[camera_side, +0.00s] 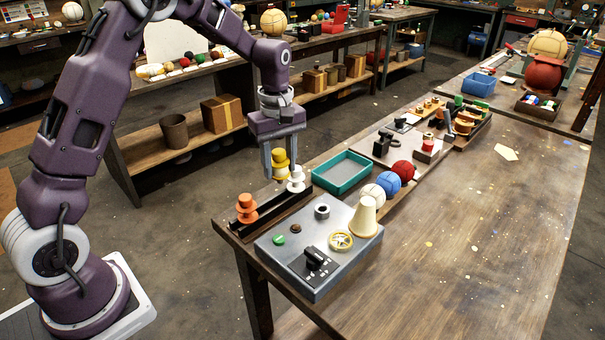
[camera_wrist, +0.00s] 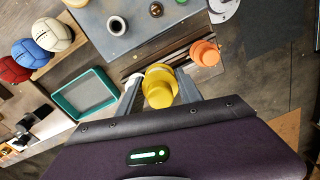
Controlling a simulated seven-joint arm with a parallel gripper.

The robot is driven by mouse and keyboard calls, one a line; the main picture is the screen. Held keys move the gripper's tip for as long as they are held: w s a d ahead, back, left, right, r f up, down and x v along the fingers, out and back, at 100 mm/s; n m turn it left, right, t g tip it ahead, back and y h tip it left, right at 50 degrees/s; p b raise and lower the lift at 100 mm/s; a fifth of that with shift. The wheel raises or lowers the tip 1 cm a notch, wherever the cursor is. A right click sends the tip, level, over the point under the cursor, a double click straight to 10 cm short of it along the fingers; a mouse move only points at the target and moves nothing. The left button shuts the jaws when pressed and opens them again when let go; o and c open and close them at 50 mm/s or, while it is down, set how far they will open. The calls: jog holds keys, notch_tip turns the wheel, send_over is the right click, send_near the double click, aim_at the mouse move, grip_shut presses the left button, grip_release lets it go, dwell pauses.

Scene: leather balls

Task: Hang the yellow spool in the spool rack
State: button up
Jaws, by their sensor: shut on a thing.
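The yellow spool (camera_side: 280,163) is between the fingers of my gripper (camera_side: 281,172), which is shut on it. It is upright in the side view and appears a little above the dark spool rack (camera_side: 268,213). The wrist view also shows the yellow spool (camera_wrist: 159,88) between the fingers. An orange spool (camera_side: 246,208) sits at the rack's left end and a white spool (camera_side: 296,180) at its right end. The wrist view shows the orange spool (camera_wrist: 205,53) clear of my fingers, with the white spool (camera_wrist: 136,78) partly hidden. The exact gap between yellow spool and rack cannot be told.
A grey metal box (camera_side: 300,262) with knobs and a cream cone (camera_side: 364,216) stands in front of the rack. An empty teal tray (camera_side: 342,184) lies to the right, beside white, blue and red balls (camera_side: 389,183). The table's right side is mostly clear.

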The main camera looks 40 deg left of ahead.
jog(key=shift+s+a+f, duration=0.15)
jog(key=shift+s+a, duration=0.3)
jog(key=shift+a, duration=0.3)
jog(key=shift+s+a+f, duration=0.1)
jog(key=shift+a+f, duration=0.1)
jog(key=shift+f, duration=2.25)
jog(key=shift+f, duration=0.2)
jog(key=shift+f, duration=0.75)
jog(key=shift+f, duration=0.15)
jog(key=shift+f, duration=0.55)
